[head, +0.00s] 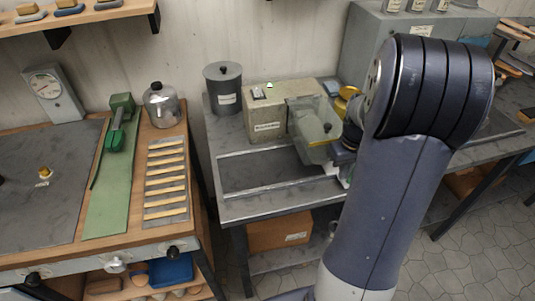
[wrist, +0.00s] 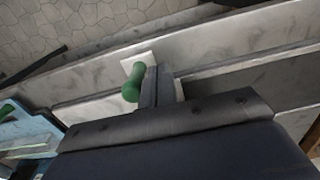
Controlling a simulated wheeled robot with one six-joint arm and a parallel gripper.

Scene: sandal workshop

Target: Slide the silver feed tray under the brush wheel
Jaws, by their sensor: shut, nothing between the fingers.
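The brush machine is a beige box (head: 264,118) with a lit green lamp and a clear guard (head: 315,117). The brush wheel itself cannot be made out behind the guard and my arm. In the wrist view, a green knob (wrist: 132,84) stands by a small pale silver plate (wrist: 138,61), which appears to be part of the feed tray; most of the tray is hidden. My gripper (wrist: 151,84) is shut and empty, its fingers close beside the knob on its right. Whether they touch cannot be told. In the head view, my arm hides the fingers.
Metal rails (head: 272,190) run along the grey bench, with a clear stretch left of the machine. A wooden bench with a green press (head: 119,122) is at left. A cardboard box (head: 280,231) sits below.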

